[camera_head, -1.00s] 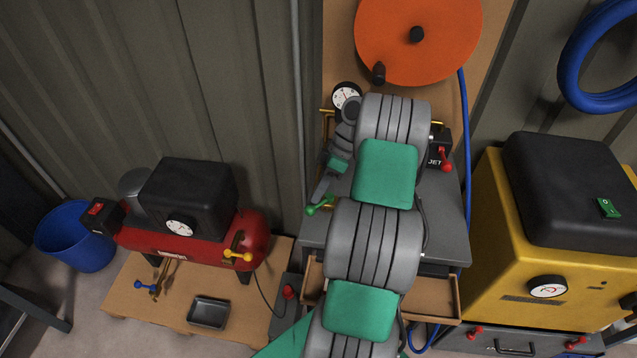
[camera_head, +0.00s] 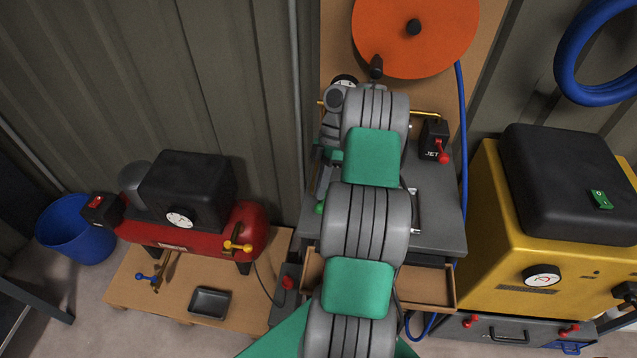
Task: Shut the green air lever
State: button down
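The green air lever (camera_head: 319,208) is at the left edge of the grey bench under the orange reel. Only a small green part of it shows; my arm and gripper hide the rest. My gripper (camera_head: 323,186) is just above and beside the lever in the picture, pointing down. Its fingers are small, dark and partly behind my arm, so I cannot tell whether they touch the lever or how far apart they are.
A red-handled JET lever (camera_head: 441,152) stands at the bench's right. An open wooden drawer (camera_head: 428,284) sticks out below. A red compressor (camera_head: 190,232) with a yellow lever (camera_head: 238,246) is at left, a yellow machine (camera_head: 520,255) at right. An orange reel (camera_head: 414,38) hangs above.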

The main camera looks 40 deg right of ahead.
jog(key=shift+w+d+p, duration=0.25)
jog(key=shift+d+p, duration=0.35)
jog(key=shift+a+f+b, duration=0.1)
jog(key=shift+b, duration=0.25)
